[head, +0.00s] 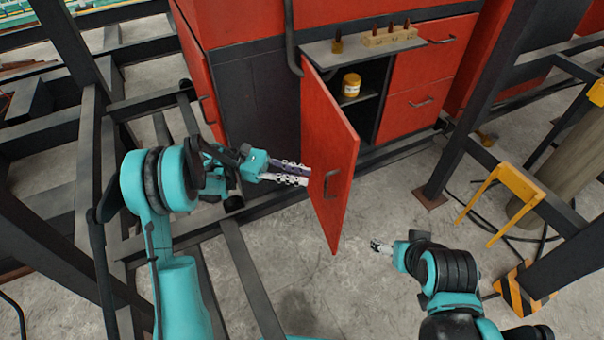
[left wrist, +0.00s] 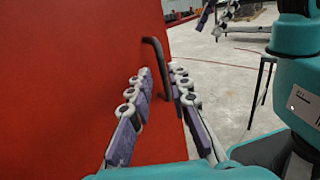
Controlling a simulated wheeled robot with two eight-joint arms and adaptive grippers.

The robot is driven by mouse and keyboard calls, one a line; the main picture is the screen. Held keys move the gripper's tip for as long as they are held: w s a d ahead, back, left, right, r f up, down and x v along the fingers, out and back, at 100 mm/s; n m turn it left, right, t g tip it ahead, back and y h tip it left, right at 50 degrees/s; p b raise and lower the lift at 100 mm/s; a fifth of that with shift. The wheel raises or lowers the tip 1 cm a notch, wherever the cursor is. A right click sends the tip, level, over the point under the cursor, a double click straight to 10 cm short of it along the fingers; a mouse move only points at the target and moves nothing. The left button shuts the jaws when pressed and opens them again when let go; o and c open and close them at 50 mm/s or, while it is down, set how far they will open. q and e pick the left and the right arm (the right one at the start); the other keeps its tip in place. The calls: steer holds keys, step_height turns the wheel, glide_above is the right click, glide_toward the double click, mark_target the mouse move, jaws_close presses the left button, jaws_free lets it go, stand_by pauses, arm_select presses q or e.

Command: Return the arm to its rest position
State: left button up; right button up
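My left gripper (head: 308,173) is in front of the open red cabinet door (head: 322,130), pointing at its dark handle (head: 328,184). In the left wrist view its two fingers (left wrist: 158,70) are apart, with the handle (left wrist: 165,75) showing in the gap beyond the fingertips. In the head view the fingertips stop short of the handle, and nothing is held. My right gripper (head: 380,247) is low over the floor, right of the door; it is too small to tell whether it is open.
The cabinet holds a yellow jar (head: 351,84) on an inner shelf. A wooden block (head: 390,37) with several small tools stands on top. Dark steel beams surround my left arm. A yellow stand (head: 515,185) and a striped block (head: 524,288) are at right. The middle floor is clear.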

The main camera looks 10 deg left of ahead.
arm_select(q)
steer(key=shift+r, duration=0.1)
steer(key=w+r+n+t+h, duration=0.1)
steer(key=w+r+n+t, duration=0.5)
steer(key=r, duration=0.5)
steer(key=w+r+n+t, duration=0.3)
steer(key=r+n+t, duration=0.5)
steer(key=r+t, duration=0.15)
steer(key=w+a+r+n+t+y, duration=0.1)
steer(key=a+r+n+t+y, duration=0.4)
steer(key=n, duration=0.5)
steer(key=a+r+n+t+y, duration=0.2)
steer(key=a+n+t+y, duration=0.2)
steer(key=n+y, duration=0.4)
steer(key=s+a+f+n+g+y, duration=0.5)
steer(key=s+a+f+n+y, duration=0.3)
steer(key=n, duration=0.8)
steer(key=s+d+f+n+g+h, duration=0.1)
steer(key=s+d+f+n+g, duration=0.2)
steer(key=s+f, duration=0.7)
steer(key=s+d+f+n+g+h, duration=0.1)
steer(key=s+d+f+n+g, duration=0.2)
steer(key=s+f, duration=0.6)
steer(key=s+n+g, duration=0.1)
steer(key=n+g, duration=0.1)
steer(key=g, duration=0.1)
steer(key=shift+s+f, duration=0.15)
steer(key=shift+f, duration=0.2)
